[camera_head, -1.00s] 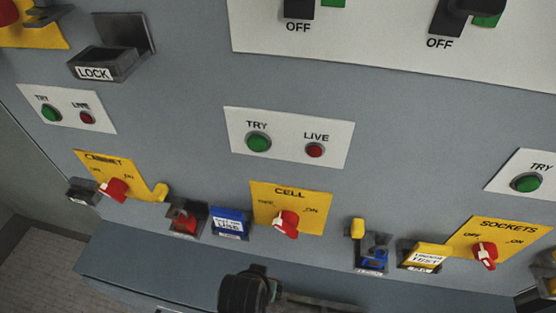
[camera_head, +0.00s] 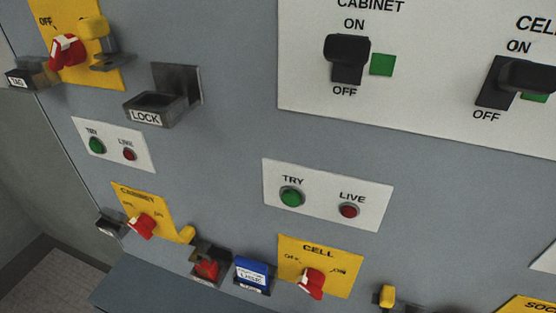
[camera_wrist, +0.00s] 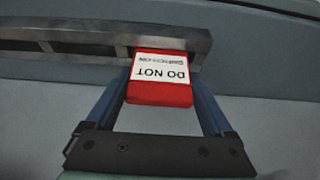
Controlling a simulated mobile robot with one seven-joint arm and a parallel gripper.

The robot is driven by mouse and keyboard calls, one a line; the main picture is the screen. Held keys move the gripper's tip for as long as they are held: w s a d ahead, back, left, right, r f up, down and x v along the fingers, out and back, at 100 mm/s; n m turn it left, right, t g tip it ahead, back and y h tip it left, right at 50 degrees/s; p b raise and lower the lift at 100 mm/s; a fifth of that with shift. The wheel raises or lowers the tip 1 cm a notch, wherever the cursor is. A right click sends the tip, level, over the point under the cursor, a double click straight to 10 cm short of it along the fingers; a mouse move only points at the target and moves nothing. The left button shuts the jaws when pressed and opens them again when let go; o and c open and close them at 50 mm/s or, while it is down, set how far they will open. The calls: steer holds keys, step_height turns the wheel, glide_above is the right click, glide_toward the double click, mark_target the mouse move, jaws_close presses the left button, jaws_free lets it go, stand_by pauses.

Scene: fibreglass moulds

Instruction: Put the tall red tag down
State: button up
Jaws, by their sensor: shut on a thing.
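The red tag (camera_wrist: 158,93) shows in the wrist view, with a white label reading "DO NOT" upside down. My gripper (camera_wrist: 161,78) has its two blue fingers on either side of the tag and is shut on it. The tag's far end overlaps the edge of a grey metal rail or tray (camera_wrist: 60,40) with openings. I cannot tell whether the tag touches it or rests on it. I cannot make out my gripper or the held tag in the head view.
A grey panel carries the yellow CABINET plate (camera_head: 132,201), the yellow CELL plate (camera_head: 340,282), a LOCK holder (camera_head: 150,112) and a white TRY/LIVE plate (camera_head: 325,215). A blue tag (camera_head: 252,272) and a small red item (camera_head: 207,268) sit in holders beside the CELL plate.

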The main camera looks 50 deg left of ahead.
steer(key=o, duration=1.1)
steer(key=shift+f, duration=0.15)
steer(key=shift+c, duration=0.2)
steer(key=p+v, duration=0.1)
steer(key=v, duration=1.1)
steer(key=shift+r, duration=0.2)
